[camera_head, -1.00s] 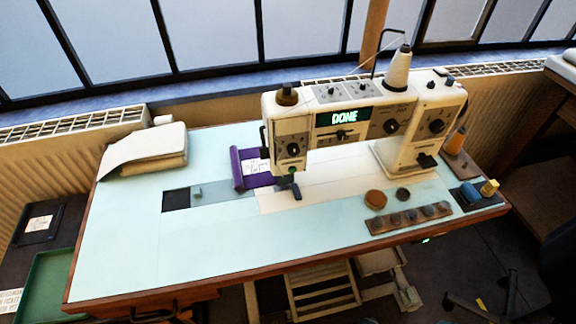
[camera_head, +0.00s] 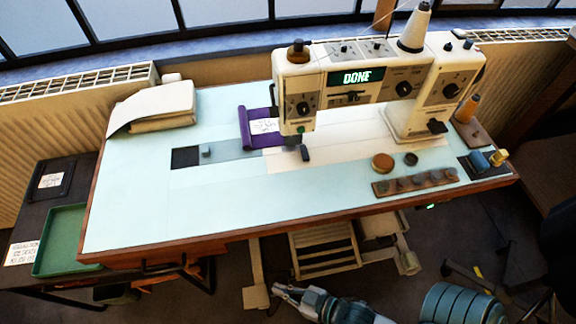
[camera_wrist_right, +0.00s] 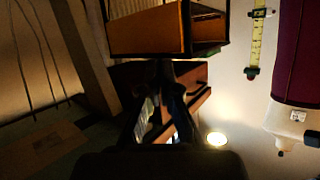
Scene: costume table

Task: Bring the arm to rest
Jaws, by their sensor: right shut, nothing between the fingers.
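My right gripper (camera_head: 282,291) shows at the bottom of the head view, low in front of the sewing table and below its front edge. It is shut and holds nothing. In the right wrist view its dark fingers (camera_wrist_right: 160,110) reach up from the bottom centre, in dim light. My left gripper is in neither view. The sewing machine (camera_head: 372,78) stands on the pale blue table (camera_head: 130,205) and its display reads DONE. A purple cloth (camera_head: 246,128) with a white label lies left of the needle area.
A folded cream cloth (camera_head: 160,107) lies at the table's back left. A green tray (camera_head: 62,240) sits on a low dark table at the left. A button strip (camera_head: 415,183) lies at the front right. A pedal frame (camera_head: 325,250) stands under the table, near my right gripper.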

